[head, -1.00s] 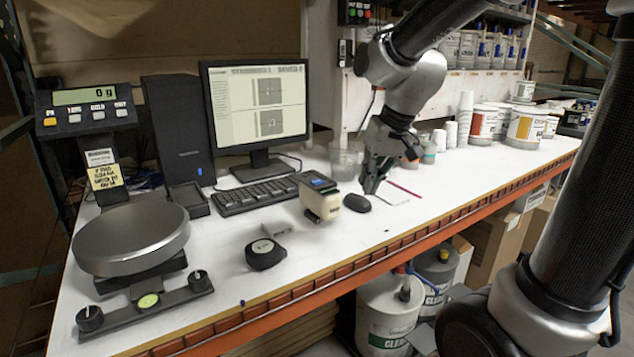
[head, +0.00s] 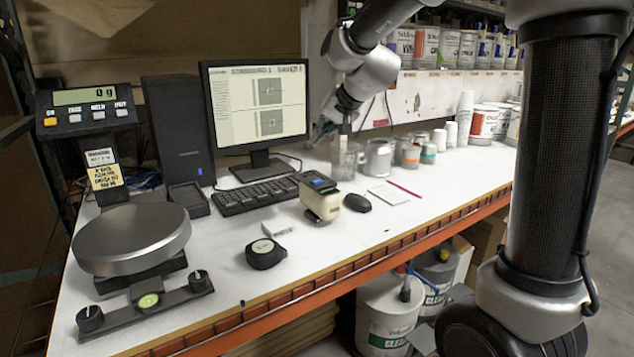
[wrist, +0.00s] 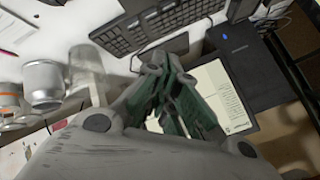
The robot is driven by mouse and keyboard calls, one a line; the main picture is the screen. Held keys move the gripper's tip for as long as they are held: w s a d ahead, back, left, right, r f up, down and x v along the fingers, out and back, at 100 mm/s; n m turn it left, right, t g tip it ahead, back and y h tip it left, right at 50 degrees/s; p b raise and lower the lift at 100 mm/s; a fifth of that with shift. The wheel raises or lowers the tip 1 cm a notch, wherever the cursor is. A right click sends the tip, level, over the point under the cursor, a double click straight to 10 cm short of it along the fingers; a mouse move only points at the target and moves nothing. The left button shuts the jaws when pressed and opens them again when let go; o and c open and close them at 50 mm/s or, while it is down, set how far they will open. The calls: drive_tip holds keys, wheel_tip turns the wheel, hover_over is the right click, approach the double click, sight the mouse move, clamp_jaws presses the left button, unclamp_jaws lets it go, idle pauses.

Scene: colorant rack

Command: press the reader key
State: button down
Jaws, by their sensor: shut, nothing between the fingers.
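The reader (head: 322,197) is a cream handheld device with a dark top and a small blue screen (head: 323,183). It stands on the white bench between the keyboard and the mouse; its separate keys are too small to make out. My gripper (head: 322,135) is shut and empty in the head view, raised near the monitor's right edge, in front of or above the glass beaker. It is behind the reader and well apart from it. In the wrist view my gripper (wrist: 170,95) shows its green-padded fingers close together. I cannot make out the reader there.
The monitor (head: 258,105) and keyboard (head: 258,195) stand left of my gripper. A glass beaker (head: 345,160) and metal cans (head: 379,157) stand near it. The mouse (head: 357,203) is right of the reader, a tape measure (head: 266,253) in front. The bench front is mostly clear.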

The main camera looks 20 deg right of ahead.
sight(320, 180)
drive_tip(key=shift+f, duration=4.4)
drive_tip(key=shift+f, duration=0.2)
drive_tip(key=shift+f, duration=0.25)
drive_tip(key=shift+f, duration=0.35)
drive_tip(key=shift+r, duration=0.8)
drive_tip(key=shift+r, duration=2.5)
